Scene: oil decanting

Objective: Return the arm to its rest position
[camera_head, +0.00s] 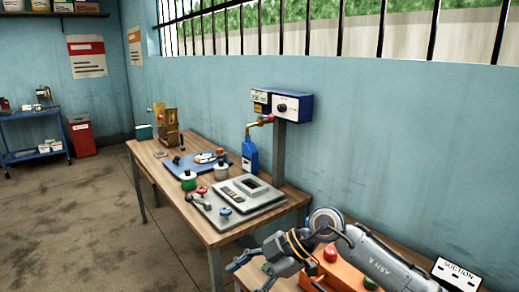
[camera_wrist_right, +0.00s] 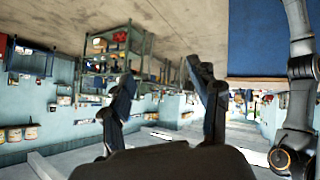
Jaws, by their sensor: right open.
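My right gripper (camera_head: 246,273) hangs in the lower middle of the head view, in front of the near end of the wooden table. It is open, and nothing shows in it. In the right wrist view the two dark fingers of the gripper (camera_wrist_right: 163,85) stand apart with only the room between them. My right arm (camera_head: 380,258) comes in from the lower right, bent at the wrist. My left gripper is not in view.
The wooden table (camera_head: 208,231) carries a grey fixture (camera_head: 270,204), a blue mat (camera_head: 182,165) and a blue bottle (camera_head: 250,154) below a brass tap (camera_head: 262,121). An orange crate (camera_head: 344,272) sits close beside my right arm. The floor (camera_head: 75,220) at left is clear.

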